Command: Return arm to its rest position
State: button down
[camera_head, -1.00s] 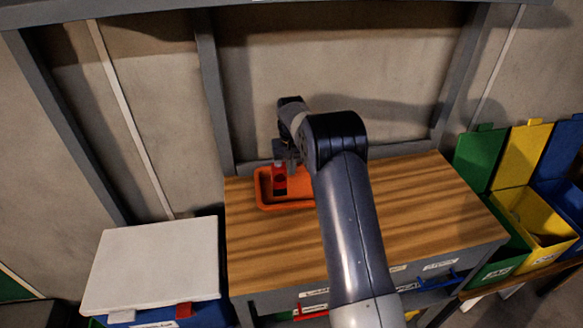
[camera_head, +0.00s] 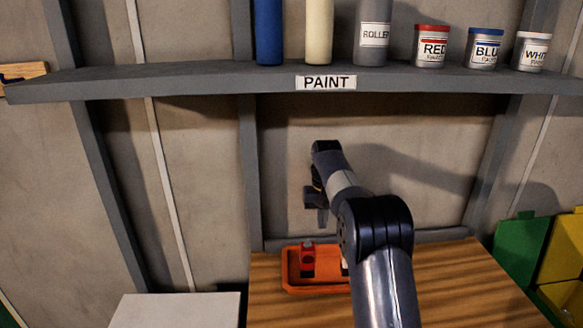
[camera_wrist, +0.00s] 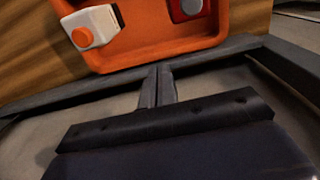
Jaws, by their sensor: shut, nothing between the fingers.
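My gripper (camera_head: 322,216) hangs above the back of the wooden workbench, clear of everything below it. In the wrist view its two fingers (camera_wrist: 157,72) are together with nothing between them. Below it an orange tray (camera_head: 292,284) lies on the bench; the tray also shows in the wrist view (camera_wrist: 150,50). A red item (camera_head: 307,260) stands in the tray. A white item with an orange cap (camera_wrist: 97,27) is beside it in the wrist view; my arm mostly hides it in the head view.
A grey shelf (camera_head: 190,80) labelled PAINT runs above my arm, holding several cans (camera_head: 432,46) and cylinders. The workbench (camera_head: 460,285) is bare right of my arm. A white lid (camera_head: 175,311) is at lower left, with green and yellow bins (camera_head: 562,250) at right.

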aim_at(321, 259)
notch_tip(321, 259, down, 11)
jog(key=shift+p, duration=0.45)
jog(key=shift+s, duration=0.45)
jog(key=shift+r, duration=0.15)
